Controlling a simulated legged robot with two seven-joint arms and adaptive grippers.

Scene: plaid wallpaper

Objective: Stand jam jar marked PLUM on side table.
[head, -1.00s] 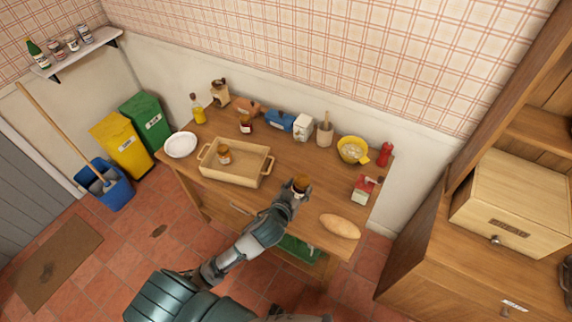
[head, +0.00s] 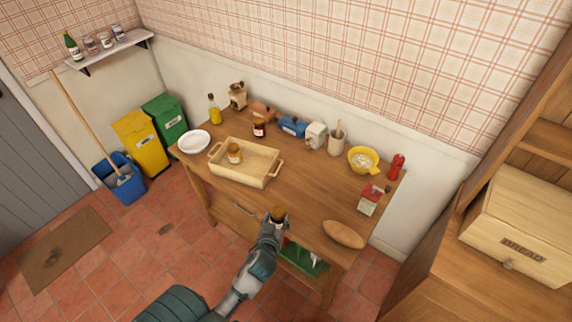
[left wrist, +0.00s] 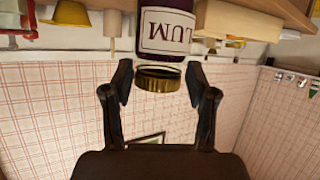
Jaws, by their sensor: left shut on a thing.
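The jam jar has a dark purple body, a gold lid and a white label; in the left wrist view (left wrist: 168,50) the letters LUM show, upside down. My left gripper (left wrist: 160,78) is shut on it near the lid. In the head view the same jar (head: 278,212) shows mostly as its lid, at the tip of my left gripper (head: 274,220), by the front edge of the wooden table (head: 300,195). The jar's lower body is hidden there. I cannot tell whether this table is the side table. My right gripper is not in view.
A bread box (head: 520,225) stands at right.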

